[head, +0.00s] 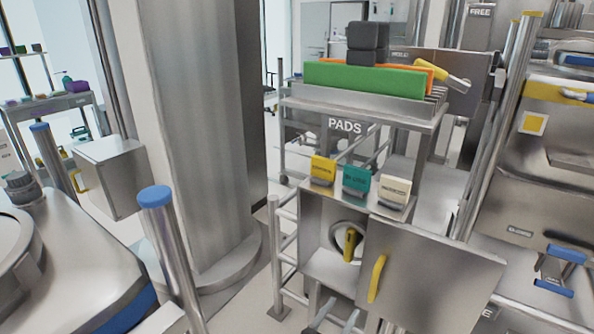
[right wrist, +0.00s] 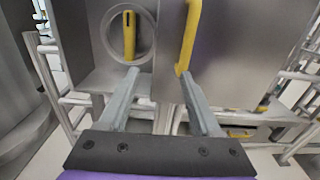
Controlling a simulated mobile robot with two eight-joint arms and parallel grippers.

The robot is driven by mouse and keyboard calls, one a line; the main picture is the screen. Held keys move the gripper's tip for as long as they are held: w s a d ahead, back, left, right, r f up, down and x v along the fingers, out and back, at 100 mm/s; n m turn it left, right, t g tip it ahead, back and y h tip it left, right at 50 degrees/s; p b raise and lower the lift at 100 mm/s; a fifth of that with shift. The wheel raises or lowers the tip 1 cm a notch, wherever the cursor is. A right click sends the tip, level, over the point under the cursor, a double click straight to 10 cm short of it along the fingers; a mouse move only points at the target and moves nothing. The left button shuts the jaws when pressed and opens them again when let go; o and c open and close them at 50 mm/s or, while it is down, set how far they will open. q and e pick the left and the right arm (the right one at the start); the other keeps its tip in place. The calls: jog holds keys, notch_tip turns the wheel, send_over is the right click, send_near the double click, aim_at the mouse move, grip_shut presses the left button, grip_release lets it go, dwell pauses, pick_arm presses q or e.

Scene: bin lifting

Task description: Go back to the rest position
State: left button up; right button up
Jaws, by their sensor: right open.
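My right gripper (head: 335,316) shows at the bottom edge of the head view, in front of a steel box. In the right wrist view my right gripper (right wrist: 158,82) has its two grey fingers spread apart with nothing between them. The box door (head: 430,280) stands open to the right and carries a yellow handle (head: 377,278). This handle also shows in the right wrist view (right wrist: 188,35), just beyond the right fingertip; I cannot tell whether they touch. Inside the open box, a yellow lever (head: 350,243) sits in a round port. My left gripper is not in view.
Yellow, teal and cream blocks (head: 355,180) stand on top of the box. Behind it a PADS cart (head: 345,125) holds green and orange panels. A thick steel column (head: 205,140) stands left of centre. Blue-capped posts (head: 157,200) and a steel machine are at the left.

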jog(key=s+d+r+m+g+y+p, duration=0.3)
jog(key=s+d+r+m+g+p, duration=0.55)
jog(key=s+d+m+p, duration=0.45)
pick_arm(q)
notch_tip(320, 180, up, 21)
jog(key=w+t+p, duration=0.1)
jog(key=p, duration=0.4)
pick_arm(e)
jog(key=s+a+r+m+y, duration=0.2)
jog(key=s+r+m+y, duration=0.1)
jog(key=s+m, duration=0.3)
jog(key=s+a+r+m+g+y, duration=0.1)
jog(key=s+a+r+m+y, duration=0.2)
jog(key=s+m, duration=0.4)
jog(key=m+y, duration=0.1)
jog(key=m, duration=0.2)
jog(key=shift+a+r, duration=0.25)
jog(key=shift+a, duration=0.1)
